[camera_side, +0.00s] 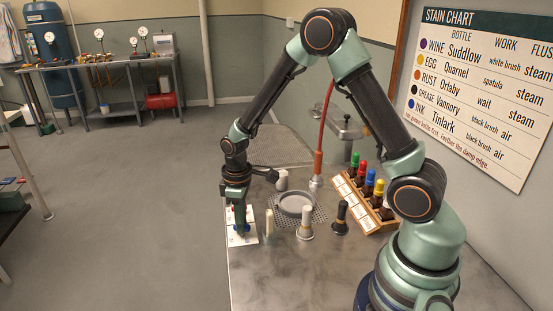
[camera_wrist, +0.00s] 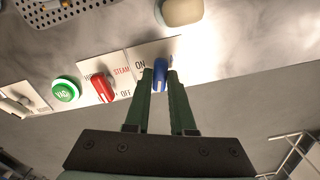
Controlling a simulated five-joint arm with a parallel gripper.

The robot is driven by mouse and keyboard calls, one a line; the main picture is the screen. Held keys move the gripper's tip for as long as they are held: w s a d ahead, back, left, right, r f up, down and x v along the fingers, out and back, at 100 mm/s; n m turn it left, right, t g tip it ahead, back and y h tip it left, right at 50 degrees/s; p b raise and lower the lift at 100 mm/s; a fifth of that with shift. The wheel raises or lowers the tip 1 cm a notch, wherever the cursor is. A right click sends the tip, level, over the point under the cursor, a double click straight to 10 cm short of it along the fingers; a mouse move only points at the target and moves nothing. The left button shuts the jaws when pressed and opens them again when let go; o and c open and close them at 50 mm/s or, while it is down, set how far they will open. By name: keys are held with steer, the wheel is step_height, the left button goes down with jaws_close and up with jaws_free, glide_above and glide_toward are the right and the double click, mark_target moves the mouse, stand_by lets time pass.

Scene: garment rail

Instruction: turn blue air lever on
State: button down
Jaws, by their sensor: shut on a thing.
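The blue air lever (camera_wrist: 159,76) stands on a white label plate (camera_wrist: 176,46) at the table's front edge. My gripper (camera_wrist: 160,76) points at it from below in the wrist view, with its two green fingers closed on either side of the lever. An "ON" mark shows just left of the lever; the rest of its label is hidden behind my fingers. In the side view my gripper (camera_side: 240,228) reaches down to the white panel (camera_side: 236,239) at the table's left edge, and a bit of blue shows beside the fingertips.
A red steam lever (camera_wrist: 103,87) and a green VAC button (camera_wrist: 65,89) sit left of the blue lever. A pale rounded object (camera_wrist: 183,11) is just above it. Brushes, a perforated plate with a dish (camera_side: 297,203) and a bottle rack (camera_side: 365,206) stand to the right in the side view.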

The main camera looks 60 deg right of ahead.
steer(key=m, duration=1.4)
stand_by(0.5)
steer(key=c, duration=0.8)
jaws_free()
steer(key=shift+o, duration=0.2)
step_height(320, 180, up, 12)
steer(key=shift+r, duration=0.1)
